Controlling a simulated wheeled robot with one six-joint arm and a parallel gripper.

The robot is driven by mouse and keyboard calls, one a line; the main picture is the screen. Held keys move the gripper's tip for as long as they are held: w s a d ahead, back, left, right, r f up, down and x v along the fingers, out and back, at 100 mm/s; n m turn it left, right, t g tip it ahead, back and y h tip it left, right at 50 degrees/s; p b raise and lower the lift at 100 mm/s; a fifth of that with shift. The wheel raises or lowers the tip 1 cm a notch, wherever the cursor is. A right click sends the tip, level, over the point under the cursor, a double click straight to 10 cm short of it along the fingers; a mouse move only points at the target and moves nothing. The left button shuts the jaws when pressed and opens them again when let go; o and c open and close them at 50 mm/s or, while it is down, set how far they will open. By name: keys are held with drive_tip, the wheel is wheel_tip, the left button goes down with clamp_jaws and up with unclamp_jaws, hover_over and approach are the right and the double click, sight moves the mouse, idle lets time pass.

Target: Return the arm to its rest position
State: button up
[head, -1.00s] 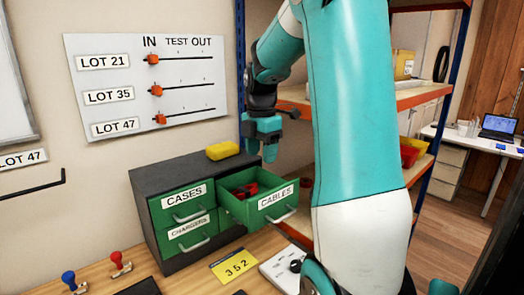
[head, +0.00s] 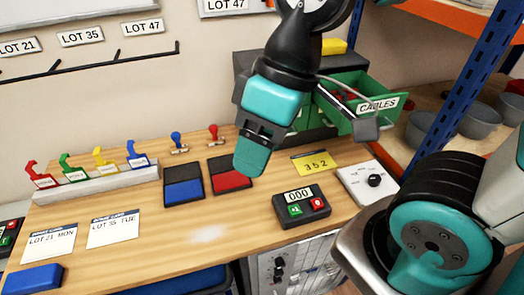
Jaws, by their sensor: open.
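My gripper (head: 250,160) hangs from my arm above the middle of the wooden desk, pointing down. It is open with nothing visible between its fingers; one teal finger shows clearly and the other is mostly hidden. In the picture it overlaps the red stamp pad's area, and I cannot tell its exact height. The arm comes in from the top and covers part of the drawer cabinet. No object is held.
The green CABLES drawer (head: 372,108) stands pulled out at the right. Orange-and-blue shelving (head: 470,75) stands at right.

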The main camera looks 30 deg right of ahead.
drive_tip(key=shift+m, duration=0.3)
drive_tip(key=f+b, duration=0.1)
drive_tip(key=s+f+b, duration=0.1)
drive_tip(key=f+b, duration=0.1)
drive_tip(key=shift+s+a+f+b, duration=0.2)
drive_tip(key=shift+a+f+b, duration=0.1)
drive_tip(key=shift+a+f, duration=0.1)
drive_tip(key=shift+d, duration=0.1)
drive_tip(key=shift+c, duration=0.4)
idle(0.8)
